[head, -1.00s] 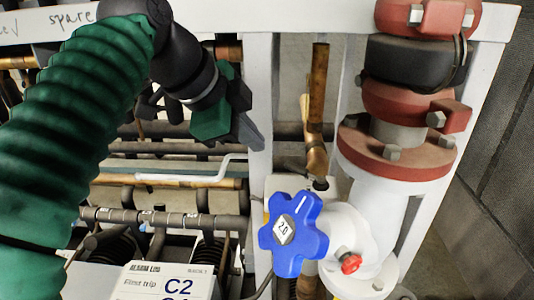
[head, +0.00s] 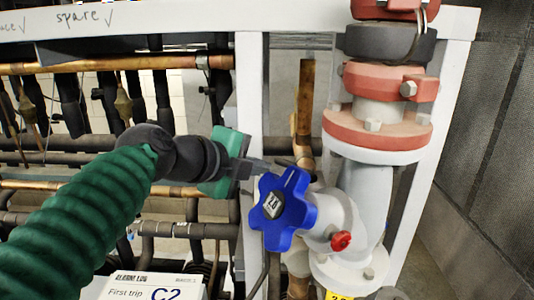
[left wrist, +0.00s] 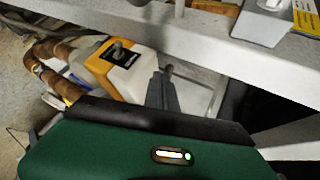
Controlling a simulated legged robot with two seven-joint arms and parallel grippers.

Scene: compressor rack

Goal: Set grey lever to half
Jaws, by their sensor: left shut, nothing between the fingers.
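My left gripper (head: 260,165) is shut and empty. In the head view its fingertips point right, beside the upper left of the blue star-shaped handwheel (head: 283,208); I cannot tell whether they touch it. In the left wrist view the shut fingers (left wrist: 164,88) point at a white and yellow box (left wrist: 110,70). A small grey stub (left wrist: 118,50) stands on its dark plate; I cannot tell whether this is the grey lever. No grey lever shows clearly in the head view, where my arm and the handwheel cover part of the area. My right gripper is not in view.
A white upright post (head: 252,90) stands behind my gripper. To the right are a red flange (head: 377,135) on a white pipe and a small red knob (head: 341,241). Copper pipes (head: 120,64) cross the left. A white First trip sign (head: 150,288) is below.

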